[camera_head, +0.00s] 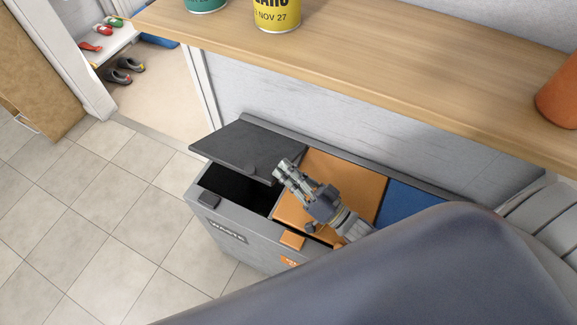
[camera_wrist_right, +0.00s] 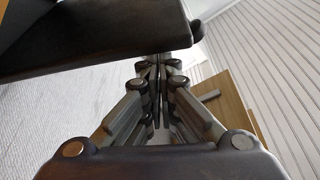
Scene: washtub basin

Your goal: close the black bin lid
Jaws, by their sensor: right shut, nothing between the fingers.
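The black bin lid (camera_head: 250,149) stands partly open in the head view, tilted above the left compartment of the grey bin unit (camera_head: 228,238). The dark opening (camera_head: 236,187) shows below it. My right gripper (camera_head: 281,168) is shut and empty, at the right edge of the lid and over the orange lid. I cannot tell whether it touches the black lid. In the right wrist view the shut fingers (camera_wrist_right: 158,66) point at a dark panel edge (camera_wrist_right: 100,45), which looks like the black lid. My left gripper is not in view.
The orange lid (camera_head: 345,180) and blue lid (camera_head: 404,200) beside it are shut. A wooden shelf (camera_head: 380,75) with a yellow can (camera_head: 277,14), a green can (camera_head: 206,4) and a terracotta pot (camera_head: 558,95) overhangs behind. Tiled floor (camera_head: 110,220) lies free at the left.

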